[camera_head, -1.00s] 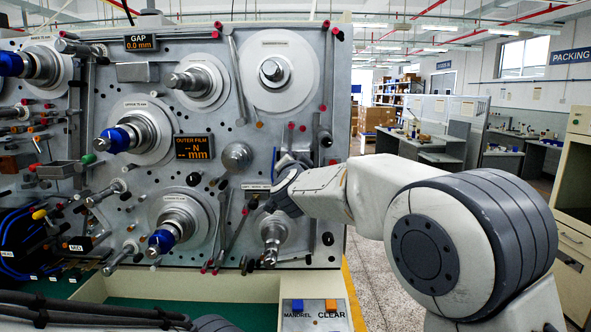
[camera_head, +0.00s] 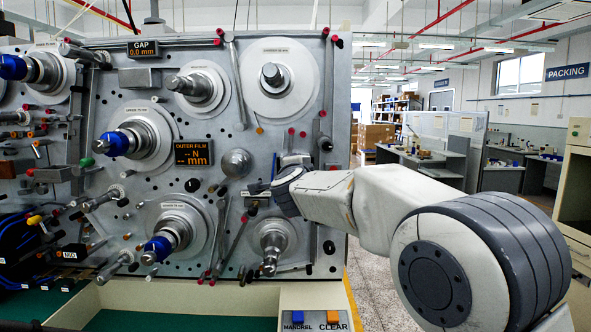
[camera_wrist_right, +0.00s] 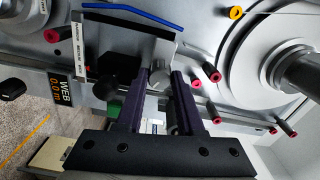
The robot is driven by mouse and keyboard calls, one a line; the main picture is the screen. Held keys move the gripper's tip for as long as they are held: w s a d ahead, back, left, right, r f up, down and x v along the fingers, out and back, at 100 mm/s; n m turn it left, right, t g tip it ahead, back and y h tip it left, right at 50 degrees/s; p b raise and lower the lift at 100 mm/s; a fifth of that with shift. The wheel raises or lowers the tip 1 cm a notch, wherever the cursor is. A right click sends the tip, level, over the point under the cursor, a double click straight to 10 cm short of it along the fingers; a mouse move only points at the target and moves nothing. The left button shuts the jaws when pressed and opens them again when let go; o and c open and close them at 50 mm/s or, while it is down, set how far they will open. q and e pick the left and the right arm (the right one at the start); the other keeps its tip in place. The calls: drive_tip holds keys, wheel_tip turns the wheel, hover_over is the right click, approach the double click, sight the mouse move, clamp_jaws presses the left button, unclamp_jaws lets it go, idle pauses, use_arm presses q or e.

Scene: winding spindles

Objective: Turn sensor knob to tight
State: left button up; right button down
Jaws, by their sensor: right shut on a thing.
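The machine's upright grey panel (camera_head: 105,95) fills the left and middle of the head view. My right gripper (camera_wrist_right: 158,80) reaches the panel's right part, below and right of the OUTER FILM display. In the right wrist view its two dark purple fingers are closed on a small silver-grey knob (camera_wrist_right: 160,71), which I take as the sensor knob. Its pointer or marks are too small to read. In the head view my right gripper (camera_head: 264,187) covers the knob. My left gripper is not in view.
A black knob (camera_wrist_right: 121,68) sits close beside the fingers. Red-ended pegs (camera_wrist_right: 212,74) and a large spindle disc (camera_wrist_right: 265,50) stand nearby. The OUTER FILM display (camera_head: 193,152) reads "-- N, -- mm". The GAP display (camera_head: 145,47) reads 0.0 mm. A button box (camera_head: 315,321) is below.

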idle(0.5)
drive_tip(key=c, duration=0.5)
unclamp_jaws()
drive_tip(key=shift+s, duration=0.1)
drive_tip(key=s+b, duration=0.3)
drive_tip(key=s, duration=0.7)
drive_tip(key=shift+s, duration=0.15)
